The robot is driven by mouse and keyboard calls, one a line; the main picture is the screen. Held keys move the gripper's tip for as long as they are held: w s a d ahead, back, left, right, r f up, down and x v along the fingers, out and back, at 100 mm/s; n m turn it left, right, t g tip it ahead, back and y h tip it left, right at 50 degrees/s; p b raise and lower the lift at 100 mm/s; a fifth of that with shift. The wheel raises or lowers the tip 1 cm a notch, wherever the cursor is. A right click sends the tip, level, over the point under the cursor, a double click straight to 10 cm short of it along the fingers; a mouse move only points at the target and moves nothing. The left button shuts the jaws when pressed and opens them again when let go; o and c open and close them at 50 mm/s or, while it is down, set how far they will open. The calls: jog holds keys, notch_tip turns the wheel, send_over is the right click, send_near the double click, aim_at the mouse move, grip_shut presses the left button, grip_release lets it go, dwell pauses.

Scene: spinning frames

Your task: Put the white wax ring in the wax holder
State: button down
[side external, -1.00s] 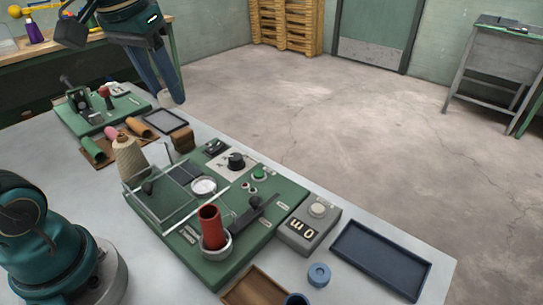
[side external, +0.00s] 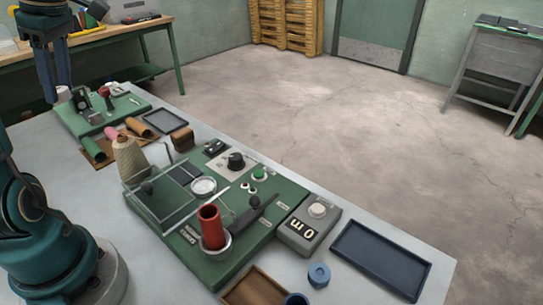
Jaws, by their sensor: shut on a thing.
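My gripper (side external: 52,96) is at the upper left, pointing down beside the left edge of the far green board (side external: 98,121). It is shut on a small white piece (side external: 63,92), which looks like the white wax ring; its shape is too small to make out. The piece appears just left of the black fixture on that board, and its height above the board is unclear. I cannot tell for sure which part is the wax holder. A red knob (side external: 105,93) and small pale parts (side external: 117,89) stand on the same board.
The larger green machine (side external: 215,270) carries a red tube (side external: 210,227) and a clear guard. A cone of yarn (side external: 128,157), coloured rolls, a grey counter box (side external: 308,230) and a dark blue tray (side external: 382,260) stand around it. The table's far right edge is open.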

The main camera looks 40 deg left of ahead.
aim_at(103, 186)
jog(key=shift+s+a+f+n, duration=0.1)
jog(key=shift+s+f+n, duration=0.1)
jog(key=shift+f+n, duration=0.15)
notch_tip(103, 186, down, 21)
jog(key=shift+w, duration=0.1)
dwell(0.3)
jog(key=shift+c, duration=2.2)
grip_release()
jog(key=shift+f, duration=0.1)
